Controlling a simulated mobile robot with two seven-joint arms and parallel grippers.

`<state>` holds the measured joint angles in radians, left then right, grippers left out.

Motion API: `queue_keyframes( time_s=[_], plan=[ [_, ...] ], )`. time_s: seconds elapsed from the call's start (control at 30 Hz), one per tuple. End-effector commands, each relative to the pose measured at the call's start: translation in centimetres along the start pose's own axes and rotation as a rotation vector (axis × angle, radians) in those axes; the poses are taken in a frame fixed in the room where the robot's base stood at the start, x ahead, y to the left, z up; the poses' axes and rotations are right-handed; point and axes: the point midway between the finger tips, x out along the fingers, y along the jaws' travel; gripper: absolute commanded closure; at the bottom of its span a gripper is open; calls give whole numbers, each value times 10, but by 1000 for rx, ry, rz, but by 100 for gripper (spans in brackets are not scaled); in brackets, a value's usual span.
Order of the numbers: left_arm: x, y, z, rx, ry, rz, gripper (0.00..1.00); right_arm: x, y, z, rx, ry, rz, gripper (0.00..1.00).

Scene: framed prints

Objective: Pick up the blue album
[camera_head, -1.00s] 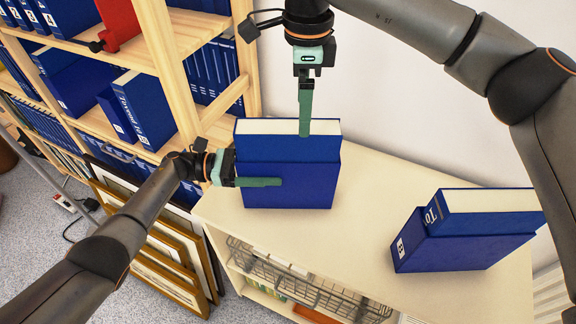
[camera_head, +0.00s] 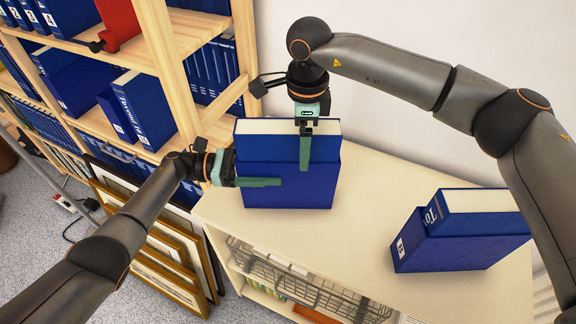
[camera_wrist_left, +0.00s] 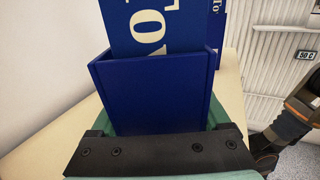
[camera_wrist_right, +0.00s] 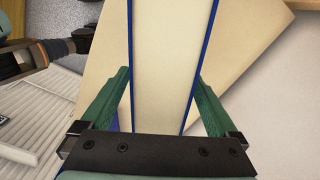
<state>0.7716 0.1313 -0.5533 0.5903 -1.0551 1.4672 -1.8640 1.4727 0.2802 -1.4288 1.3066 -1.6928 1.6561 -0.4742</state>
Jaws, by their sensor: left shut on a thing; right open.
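The blue album (camera_head: 256,144) stands upright with its cream page edge up, partly inside an open-topped blue slipcase (camera_head: 312,192) on a pale cabinet top. It shows in the left wrist view (camera_wrist_left: 165,30) with pale letters, rising out of the slipcase (camera_wrist_left: 150,95). My left gripper (camera_head: 262,182) is shut on the slipcase from the left side, one finger across its front face. My right gripper (camera_head: 305,160) points down from above, open. In the right wrist view its fingers stand on either side of the album (camera_wrist_right: 165,60); contact cannot be told.
A second blue album (camera_head: 485,225) in a slipcase (camera_head: 430,254) stands to the right on the cabinet top (camera_head: 365,195). A wooden bookcase (camera_head: 172,70) with blue binders is at left. Framed prints (camera_head: 165,262) lean below it. A white wall is behind.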

Motion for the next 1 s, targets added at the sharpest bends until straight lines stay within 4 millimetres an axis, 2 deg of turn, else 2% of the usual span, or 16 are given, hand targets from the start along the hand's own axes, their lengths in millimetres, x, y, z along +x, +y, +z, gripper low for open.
queue_keyframes(
  time_s=[0.07, 0.87, 1.0],
  plan=[
    [-1, 0, 0, 0, 1, 1, 100, 0, 0, 0, 0, 0, 0, 8],
    [0, 0, 0, 0, 0, 1, 100, -1, 0, 0, 0, 0, 0, 98],
    [0, 0, 0, 1, 0, 1, 100, -1, 0, 0, 0, 0, 0, 100]
  ],
)
